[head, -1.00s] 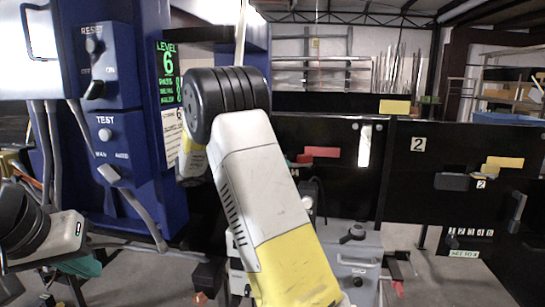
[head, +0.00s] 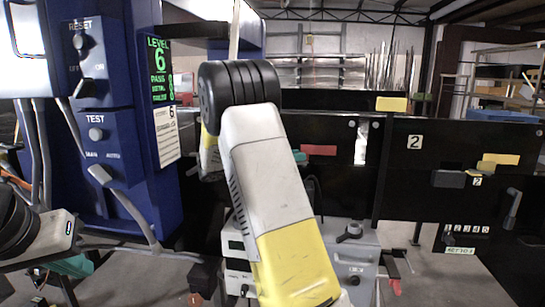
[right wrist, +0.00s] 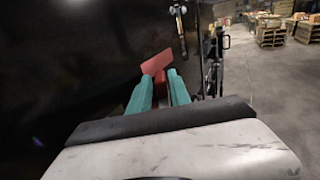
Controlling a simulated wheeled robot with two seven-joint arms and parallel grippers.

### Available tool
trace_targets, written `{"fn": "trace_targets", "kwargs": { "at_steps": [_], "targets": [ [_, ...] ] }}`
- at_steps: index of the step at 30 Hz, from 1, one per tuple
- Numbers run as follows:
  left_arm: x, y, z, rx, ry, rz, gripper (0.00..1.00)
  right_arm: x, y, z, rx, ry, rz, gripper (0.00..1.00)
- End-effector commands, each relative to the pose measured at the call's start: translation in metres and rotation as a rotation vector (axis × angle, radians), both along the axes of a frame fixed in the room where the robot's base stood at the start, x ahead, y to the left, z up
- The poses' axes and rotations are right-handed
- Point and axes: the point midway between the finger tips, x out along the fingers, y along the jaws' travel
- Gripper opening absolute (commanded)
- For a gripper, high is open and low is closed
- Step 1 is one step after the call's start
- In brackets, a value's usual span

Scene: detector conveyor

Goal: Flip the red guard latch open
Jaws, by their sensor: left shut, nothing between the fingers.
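The red guard latch shows as a flat red plate (head: 318,150) on the black panel in the head view, just right of my right arm. In the right wrist view a red plate (right wrist: 157,62) stands tilted just beyond the fingertips of my right gripper (right wrist: 159,80). The two teal fingers are a little apart, with red between them; whether they touch it is unclear. My left gripper (head: 72,266) is shut and empty at the lower left, far from the latch.
A blue cabinet (head: 130,190) with switches and a green display stands at the left. The black panel (head: 430,195) carries yellow tags and a dark handle at the right. A grey box (head: 350,262) with a knob stands below the latch.

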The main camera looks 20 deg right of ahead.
Motion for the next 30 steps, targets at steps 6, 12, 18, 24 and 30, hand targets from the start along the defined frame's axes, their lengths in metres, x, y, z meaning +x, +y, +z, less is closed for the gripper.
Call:
{"fn": "trace_targets", "kwargs": {
  "at_steps": [6,12,18,24,30],
  "targets": [
    [0.000,0.000,0.000,0.000,0.000,0.000,0.00,0.000,0.000,0.000,0.000,0.000,-0.001,0.04],
    [0.000,0.000,0.000,0.000,0.000,0.000,0.00,0.000,0.000,0.000,0.000,0.000,0.000,0.00],
    [0.000,0.000,0.000,0.000,0.000,0.000,0.00,-0.001,0.000,0.000,0.001,-0.001,0.021,0.00],
    [0.000,0.000,0.000,0.000,0.000,0.000,0.00,-0.005,0.000,0.000,0.001,0.001,0.106,0.00],
    [0.000,0.000,0.000,0.000,0.000,0.000,0.00,-0.012,-0.001,0.000,0.003,0.001,0.262,0.00]
  ]
}}
